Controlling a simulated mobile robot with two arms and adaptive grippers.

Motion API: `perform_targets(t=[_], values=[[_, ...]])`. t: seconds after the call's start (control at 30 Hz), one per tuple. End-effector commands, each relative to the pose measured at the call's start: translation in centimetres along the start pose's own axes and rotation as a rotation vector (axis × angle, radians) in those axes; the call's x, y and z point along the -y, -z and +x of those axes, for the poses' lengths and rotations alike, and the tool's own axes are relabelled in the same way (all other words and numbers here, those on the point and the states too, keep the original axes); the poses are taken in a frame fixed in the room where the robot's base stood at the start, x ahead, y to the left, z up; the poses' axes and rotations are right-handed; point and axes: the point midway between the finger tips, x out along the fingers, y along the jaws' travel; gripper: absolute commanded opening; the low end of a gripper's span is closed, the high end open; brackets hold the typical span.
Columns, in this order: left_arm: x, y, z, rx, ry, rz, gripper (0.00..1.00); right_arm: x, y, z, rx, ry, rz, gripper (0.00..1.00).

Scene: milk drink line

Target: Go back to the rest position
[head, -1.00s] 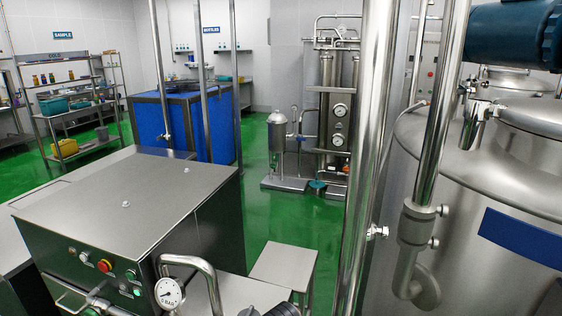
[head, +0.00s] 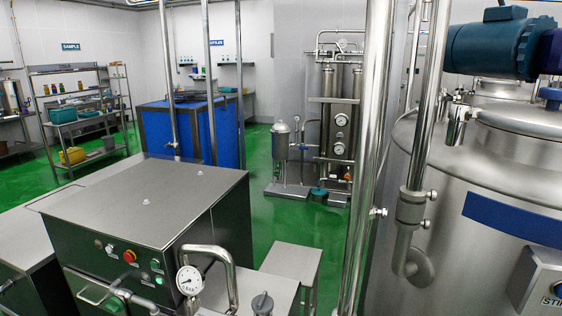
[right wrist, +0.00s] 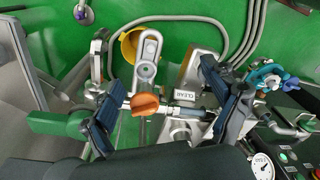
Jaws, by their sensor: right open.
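My right gripper (right wrist: 160,102) shows in the right wrist view with its two dark blue fingers spread apart. An orange knob (right wrist: 145,104) lies in the picture between the fingers, below a grey lever plate (right wrist: 149,50). Neither finger appears shut on it, and the distance to it is hard to judge. A plate marked CLEAR (right wrist: 183,84) is beside the right-hand finger. My left gripper is in neither view. The head view shows neither gripper.
A steel cabinet (head: 145,195) with buttons and a pressure gauge (head: 189,280) fills the lower left. A steel pole (head: 370,150) and a large tank (head: 480,190) stand to the right. Green floor (head: 265,215) is clear between the cabinet and the filter skid (head: 335,130).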

Motion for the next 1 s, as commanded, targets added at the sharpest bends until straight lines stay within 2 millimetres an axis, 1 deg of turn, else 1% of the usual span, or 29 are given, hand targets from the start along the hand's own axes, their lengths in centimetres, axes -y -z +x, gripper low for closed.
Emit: perform_targets(t=[0.03,0.17,0.27,0.37,0.47,0.5,0.6,0.8,1.0], values=[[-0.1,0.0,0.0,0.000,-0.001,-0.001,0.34,0.0,-0.7,0.3,-0.004,0.014,0.001,0.87],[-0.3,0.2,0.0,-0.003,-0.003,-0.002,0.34,-0.4,-2.3,0.7,-0.025,0.048,0.001,0.87],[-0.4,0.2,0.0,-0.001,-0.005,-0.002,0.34,-0.9,-3.9,1.0,-0.048,0.074,0.003,0.87],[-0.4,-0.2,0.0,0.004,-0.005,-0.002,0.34,-1.9,-6.0,1.1,-0.077,0.095,0.011,0.87],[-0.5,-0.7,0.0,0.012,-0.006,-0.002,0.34,-3.6,-8.9,1.0,-0.116,0.104,0.027,0.87],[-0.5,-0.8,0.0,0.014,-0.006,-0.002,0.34,-4.6,-10.2,0.8,-0.136,0.101,0.035,0.87],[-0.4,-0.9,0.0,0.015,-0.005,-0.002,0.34,-6.9,-13.2,0.1,-0.179,0.078,0.047,0.87],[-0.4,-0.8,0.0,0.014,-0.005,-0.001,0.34,-10.3,-17.3,-1.6,-0.230,0.019,0.055,0.87],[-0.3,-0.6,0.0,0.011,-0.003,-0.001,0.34,-12.8,-20.4,-3.5,-0.259,-0.043,0.053,0.87]])
